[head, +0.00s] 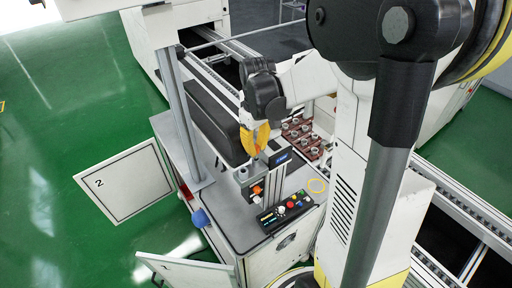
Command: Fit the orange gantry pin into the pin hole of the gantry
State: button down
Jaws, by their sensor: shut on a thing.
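My gripper (256,138) points down above the grey workbench (232,212), in front of a long black padded block. Its dark body ends in yellow-orange parts, shut on the orange gantry pin. Pin and fingertips are too small and too alike in colour to tell apart. The gantry seems to be the small grey upright structure (271,186) on the bench, below and slightly right of the gripper, apart from it. A small orange part (257,188) shows at its left side. The pin hole cannot be made out.
A control panel with coloured buttons (284,212) lies at the bench's front right. A reddish rack with several small cups (303,133) stands behind. A grey post (178,110) and the black block (214,122) stand left of the gripper. Open white doors (124,181) stick out left.

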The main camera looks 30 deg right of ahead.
jog(key=shift+f+b, duration=0.6)
jog(key=shift+f, duration=0.15)
jog(key=shift+r, duration=0.15)
jog(key=shift+r+p, duration=0.6)
jog(key=shift+r, duration=0.1)
jog(key=shift+b, duration=0.4)
dwell(1.2)
jog(key=shift+f, duration=0.2)
jog(key=shift+f+b, duration=0.35)
jog(key=shift+b, duration=0.1)
jog(key=shift+f+b, duration=0.3)
jog(key=c, duration=1.4)
grip_release()
